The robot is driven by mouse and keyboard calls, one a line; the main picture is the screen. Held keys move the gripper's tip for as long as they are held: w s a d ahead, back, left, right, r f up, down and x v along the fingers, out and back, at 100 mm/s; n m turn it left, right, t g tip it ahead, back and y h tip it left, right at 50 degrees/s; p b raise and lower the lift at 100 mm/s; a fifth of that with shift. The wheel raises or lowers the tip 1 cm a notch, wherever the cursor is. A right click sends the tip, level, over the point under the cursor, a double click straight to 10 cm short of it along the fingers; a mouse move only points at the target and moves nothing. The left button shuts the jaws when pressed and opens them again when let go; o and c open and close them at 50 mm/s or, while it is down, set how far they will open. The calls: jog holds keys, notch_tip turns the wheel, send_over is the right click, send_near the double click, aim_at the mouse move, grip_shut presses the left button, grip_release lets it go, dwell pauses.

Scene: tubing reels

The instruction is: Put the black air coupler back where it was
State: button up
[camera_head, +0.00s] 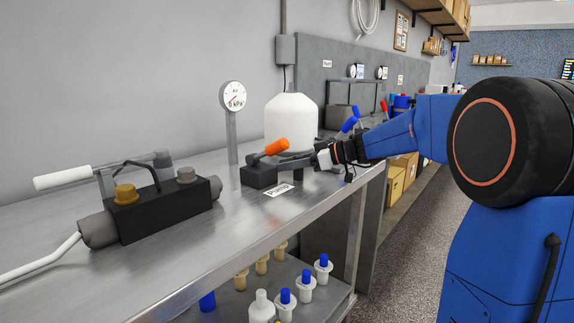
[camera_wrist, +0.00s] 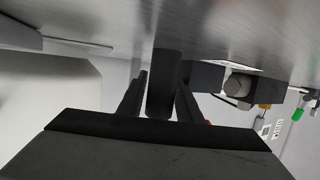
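My gripper (camera_wrist: 161,88) points along the bench in the wrist view, with one dark finger on each side of a black cylinder (camera_wrist: 163,85). This may be the black air coupler; its shape is plain and I cannot read more detail. The finger tips look close to its sides, but I cannot tell whether they press on it. In the head view my gripper (camera_head: 293,160) is small and low over the bench, just right of a black block (camera_head: 259,177) with an orange lever (camera_head: 270,149).
A black fixture (camera_head: 165,208) with a brass knob and white lever stands at the left on the steel bench (camera_head: 190,262). A gauge (camera_head: 233,96) on a post and a white bottle (camera_head: 291,117) stand behind. Several blue-tipped fittings sit on the lower shelf.

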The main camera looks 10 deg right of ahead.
jog(key=shift+r, duration=0.1)
jog(key=shift+s+d+r, duration=0.1)
jog(key=shift+d, duration=0.1)
jog(key=v, duration=1.1)
jog(key=shift+s+d+r, duration=0.1)
jog(key=shift+d, duration=0.15)
